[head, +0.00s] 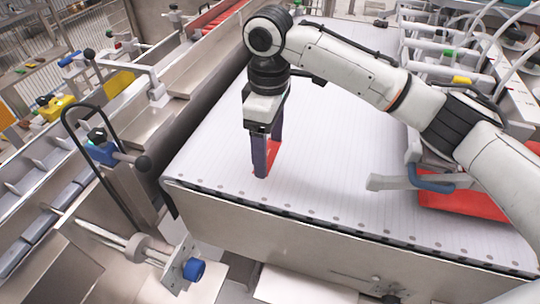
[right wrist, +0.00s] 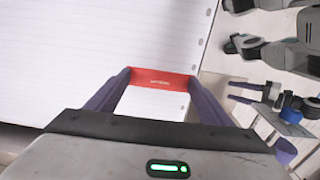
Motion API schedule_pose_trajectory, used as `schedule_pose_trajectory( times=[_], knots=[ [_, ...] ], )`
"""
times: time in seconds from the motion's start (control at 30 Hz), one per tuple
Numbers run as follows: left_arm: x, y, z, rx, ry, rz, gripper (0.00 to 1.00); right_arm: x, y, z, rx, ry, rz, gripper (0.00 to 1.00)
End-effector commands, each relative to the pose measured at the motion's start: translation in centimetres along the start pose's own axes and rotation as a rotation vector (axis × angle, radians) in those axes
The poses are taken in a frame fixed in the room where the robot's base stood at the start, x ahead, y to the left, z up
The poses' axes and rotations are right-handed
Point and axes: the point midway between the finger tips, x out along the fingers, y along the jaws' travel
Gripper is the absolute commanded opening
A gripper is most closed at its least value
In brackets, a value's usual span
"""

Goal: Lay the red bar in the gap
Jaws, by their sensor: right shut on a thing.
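My right gripper (head: 264,165) is shut on a small red bar (head: 273,154), low over the white ribbed belt near its left front corner. In the right wrist view the red bar (right wrist: 160,79) spans between the two purple fingertips, with white belt surface around it. I cannot tell whether the bar touches the belt. A larger red piece (head: 470,204) lies at the belt's right side, partly hidden by my right arm and a grey fitting. I cannot clearly make out the gap.
The white belt (head: 330,165) is mostly clear around the gripper, with a metal front edge. A picker frame with hoses and coloured clips (head: 460,80) stands along its right side. Metal rails with a black handle loop (head: 85,125) and a blue knob (head: 194,270) stand left.

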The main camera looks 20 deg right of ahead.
Motion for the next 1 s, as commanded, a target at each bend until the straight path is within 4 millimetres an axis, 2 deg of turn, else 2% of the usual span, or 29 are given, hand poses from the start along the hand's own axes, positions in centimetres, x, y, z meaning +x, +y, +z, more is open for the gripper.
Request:
schedule_pose_trajectory(
  times=[0.2,0.3,0.7,0.73,0.83,1.0],
  knots=[
    [-0.2,0.1,-0.1,0.001,-0.003,0.001,0.46,3.5,-0.1,0.1,0.002,-0.004,-0.003,0.49],
    [-0.3,0.1,-0.1,0.001,-0.003,0.001,0.46,4.5,0.0,0.1,0.002,-0.001,-0.001,0.49],
    [-0.2,0.0,-0.5,0.002,0.003,0.0,0.46,5.1,-0.1,0.1,0.002,-0.001,-0.002,0.49],
    [-0.2,0.0,-0.5,0.002,0.004,0.0,0.46,5.2,-0.1,0.1,0.002,-0.001,-0.002,0.76],
    [-0.1,0.0,-0.7,0.003,0.008,0.0,0.46,5.1,-0.1,0.0,0.001,-0.001,-0.001,0.93],
    [-0.1,-0.1,-0.9,0.003,0.01,-0.001,0.46,5.1,-0.1,0.0,0.001,0.0,-0.001,0.93]
  ],
)
